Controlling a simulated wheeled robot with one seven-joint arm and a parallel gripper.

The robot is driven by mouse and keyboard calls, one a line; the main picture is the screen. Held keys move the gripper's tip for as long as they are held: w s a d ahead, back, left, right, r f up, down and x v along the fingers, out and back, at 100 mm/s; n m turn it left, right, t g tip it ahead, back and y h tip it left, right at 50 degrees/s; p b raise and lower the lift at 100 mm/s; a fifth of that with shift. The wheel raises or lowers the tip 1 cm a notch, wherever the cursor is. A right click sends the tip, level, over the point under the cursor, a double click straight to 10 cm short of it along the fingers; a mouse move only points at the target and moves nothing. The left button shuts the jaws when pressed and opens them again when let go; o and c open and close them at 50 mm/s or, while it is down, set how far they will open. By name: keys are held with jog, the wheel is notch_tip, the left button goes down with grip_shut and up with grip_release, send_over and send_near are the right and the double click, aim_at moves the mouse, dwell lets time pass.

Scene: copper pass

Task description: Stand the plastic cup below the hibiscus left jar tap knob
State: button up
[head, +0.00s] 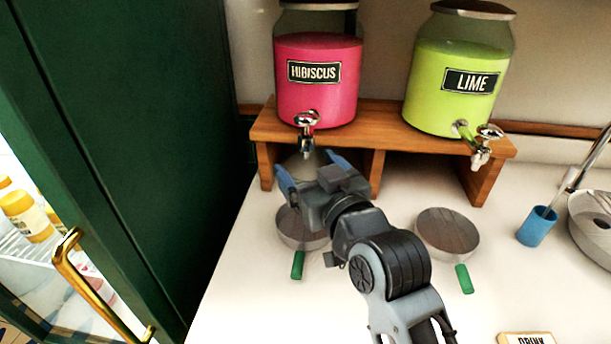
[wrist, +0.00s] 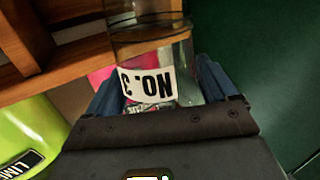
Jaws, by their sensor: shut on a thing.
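The hibiscus jar (head: 316,90), filled with pink drink, stands on the left of a wooden stand. Its silver tap knob (head: 306,118) faces front. My gripper (head: 310,169) is just below and in front of that tap, its blue fingers shut on a clear plastic cup (head: 303,163). In the wrist view the cup (wrist: 150,50) sits between the fingers with a white "NO. 3" label towards me. In the head view the cup is mostly hidden by my gripper, so I cannot tell whether its base touches anything.
The lime jar (head: 457,85) stands right on the wooden stand (head: 395,132). Two round grey discs with green tabs lie on the counter, one left (head: 293,230), one right (head: 447,235). A blue cup (head: 537,227) is near the sink. A green cabinet door (head: 125,130) with a brass handle borders the left.

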aim_at(302, 176)
jog(key=shift+w+a, duration=0.3)
jog(key=shift+w, duration=0.3)
jog(key=shift+w+f+p, duration=0.15)
jog(key=shift+f+p, duration=0.25)
jog(key=shift+f, duration=1.35)
jog(key=shift+f, duration=0.2)
jog(key=o, duration=0.9)
jog(key=shift+r, duration=0.1)
jog(key=shift+r, duration=0.15)
jog(key=shift+b+v, duration=1.45)
jog(key=shift+v, duration=4.55)
